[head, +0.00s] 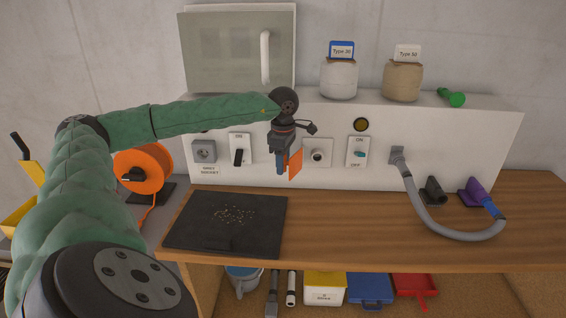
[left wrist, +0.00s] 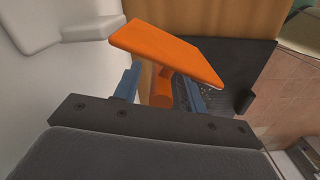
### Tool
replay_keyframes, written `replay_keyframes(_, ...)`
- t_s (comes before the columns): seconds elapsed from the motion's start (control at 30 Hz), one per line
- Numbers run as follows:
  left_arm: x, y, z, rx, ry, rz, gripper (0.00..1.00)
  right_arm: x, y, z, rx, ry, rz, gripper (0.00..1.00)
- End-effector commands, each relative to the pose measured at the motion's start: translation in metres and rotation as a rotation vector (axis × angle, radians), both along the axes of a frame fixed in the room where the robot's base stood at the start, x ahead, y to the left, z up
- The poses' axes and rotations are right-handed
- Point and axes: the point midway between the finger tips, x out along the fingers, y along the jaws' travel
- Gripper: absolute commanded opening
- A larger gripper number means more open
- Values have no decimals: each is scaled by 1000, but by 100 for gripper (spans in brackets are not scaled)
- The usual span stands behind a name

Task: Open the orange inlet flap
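The orange inlet flap (head: 295,164) shows at the front of the white boiler panel, just right of my left gripper (head: 281,168) and partly hidden by it. In the left wrist view the flap (left wrist: 165,50) is a flat orange plate lying across and beyond the fingertips. A short orange stem or hinge part (left wrist: 160,88) lies between the two blue fingers of the left gripper (left wrist: 158,84). The fingers stand apart, one on each side of it. Whether either finger touches it is not clear. My right gripper is in neither view.
A switch (head: 238,150) is left of the flap and a round socket (head: 317,154) right of it. A black tray (head: 226,239) lies below on the wooden counter (head: 350,225). A grey hose (head: 425,215) curves at the right. The middle counter is clear.

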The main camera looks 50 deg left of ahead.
Motion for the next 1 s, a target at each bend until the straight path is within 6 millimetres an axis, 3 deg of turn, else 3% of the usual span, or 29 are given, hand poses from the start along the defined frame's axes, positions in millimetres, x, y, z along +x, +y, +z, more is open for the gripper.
replay_keyframes(0.27, 1, 0, 10, 0, -1, 0, 41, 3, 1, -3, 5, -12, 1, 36)
replay_keyframes(0.7, 1, 0, 70, 0, -1, 0, 41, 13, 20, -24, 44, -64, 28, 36)
replay_keyframes(1.0, 1, 0, 78, 0, 1, 0, 41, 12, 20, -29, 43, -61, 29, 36)
